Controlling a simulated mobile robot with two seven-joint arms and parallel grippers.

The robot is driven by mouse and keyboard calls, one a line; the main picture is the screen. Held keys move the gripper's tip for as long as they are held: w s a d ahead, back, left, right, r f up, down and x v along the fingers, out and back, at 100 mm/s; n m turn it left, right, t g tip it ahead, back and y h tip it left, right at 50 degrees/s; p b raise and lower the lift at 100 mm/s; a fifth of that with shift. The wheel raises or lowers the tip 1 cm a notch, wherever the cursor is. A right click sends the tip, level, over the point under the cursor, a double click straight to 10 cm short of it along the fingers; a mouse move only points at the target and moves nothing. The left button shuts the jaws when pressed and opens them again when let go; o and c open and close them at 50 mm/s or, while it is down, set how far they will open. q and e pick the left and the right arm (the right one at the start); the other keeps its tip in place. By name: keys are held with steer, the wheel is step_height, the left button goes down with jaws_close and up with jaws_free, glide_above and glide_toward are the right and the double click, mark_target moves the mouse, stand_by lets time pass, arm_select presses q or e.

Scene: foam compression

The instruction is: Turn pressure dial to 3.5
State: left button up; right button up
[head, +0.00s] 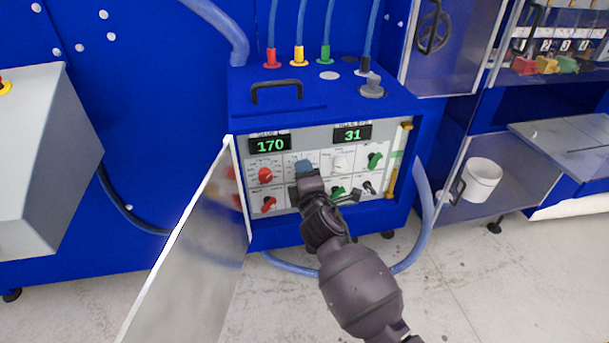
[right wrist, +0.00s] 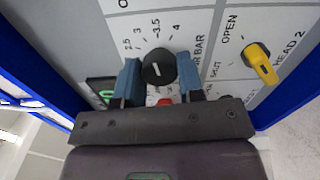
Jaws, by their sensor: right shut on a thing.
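The pressure dial is a round black knob (right wrist: 158,57) with a white mark, seen in the right wrist view. Printed numbers 2.5, 3, 3.5 and 4 curve around its upper side. I cannot tell exactly which number its mark points at. My right gripper (right wrist: 157,84) has its blue fingers on both sides of the knob and is shut on it. In the head view my right gripper (head: 304,170) reaches the front panel (head: 349,146) of the blue cabinet and hides the dial there. My left gripper is not in view.
Displays read 170 (head: 270,146) and 31 (head: 352,135). An open metal door (head: 195,235) stands at the left. A yellow lever (right wrist: 259,63) sits right of the dial.

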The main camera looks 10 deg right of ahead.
steer(key=shift+m, duration=0.8)
steer(key=o, duration=0.9)
steer(key=shift+s, duration=0.1)
steer(key=s, duration=1)
steer(key=shift+s, duration=0.3)
steer(key=shift+m, duration=0.3)
